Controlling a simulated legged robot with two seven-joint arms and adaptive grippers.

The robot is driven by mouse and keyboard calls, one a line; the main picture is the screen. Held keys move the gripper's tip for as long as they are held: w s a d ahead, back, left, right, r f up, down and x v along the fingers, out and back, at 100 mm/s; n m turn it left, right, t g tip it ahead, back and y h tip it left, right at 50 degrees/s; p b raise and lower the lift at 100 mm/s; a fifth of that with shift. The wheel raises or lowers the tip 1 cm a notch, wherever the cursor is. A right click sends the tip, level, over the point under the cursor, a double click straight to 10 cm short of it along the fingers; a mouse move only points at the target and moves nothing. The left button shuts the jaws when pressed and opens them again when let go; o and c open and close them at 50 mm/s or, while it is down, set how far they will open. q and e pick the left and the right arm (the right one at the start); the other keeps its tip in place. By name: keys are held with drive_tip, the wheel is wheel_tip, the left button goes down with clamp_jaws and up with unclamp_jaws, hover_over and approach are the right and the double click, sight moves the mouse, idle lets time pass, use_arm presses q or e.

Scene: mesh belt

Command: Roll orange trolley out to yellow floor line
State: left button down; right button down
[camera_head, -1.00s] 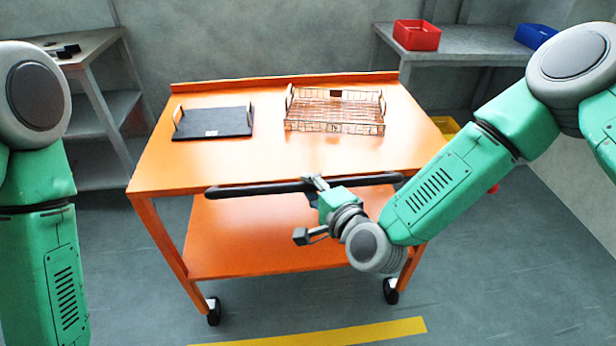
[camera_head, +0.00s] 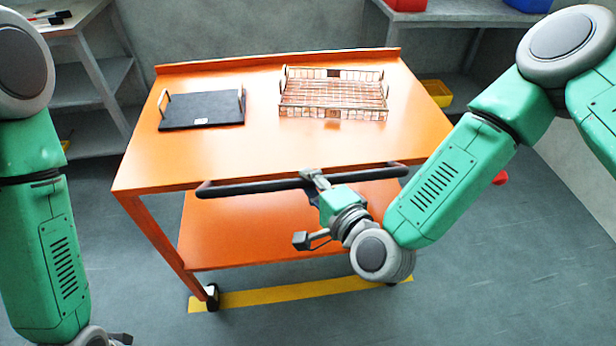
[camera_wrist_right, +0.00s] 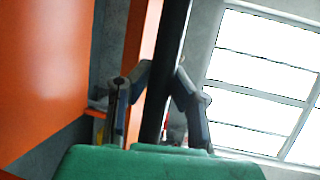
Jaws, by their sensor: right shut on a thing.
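The orange trolley (camera_head: 270,158) stands in front of me, with a black push handle (camera_head: 250,187) along its near edge. My right gripper (camera_head: 318,180) is shut on the handle, right of its middle. In the right wrist view the fingers (camera_wrist_right: 158,95) close around the dark handle bar (camera_wrist_right: 168,70). The yellow floor line (camera_head: 265,296) runs across the floor under the trolley's near end, and the near left caster (camera_head: 212,296) is at the line. The near right caster is mostly hidden by my right arm. My left gripper is barely visible at the bottom edge (camera_head: 120,339).
A black tray (camera_head: 200,110) and a wire basket (camera_head: 333,95) sit on the trolley top. Shelves (camera_head: 95,85) stand at the back left. A bench with red (camera_head: 407,4) and blue (camera_head: 528,4) bins is at the back right. The near floor is clear.

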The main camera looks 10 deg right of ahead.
drive_tip(key=shift+s+f, duration=0.1)
drive_tip(key=shift+f, duration=0.2)
drive_tip(key=c, duration=1.4)
unclamp_jaws()
drive_tip(key=shift+r, duration=0.1)
drive_tip(key=v, duration=1.2)
drive_tip(key=shift+d, duration=0.1)
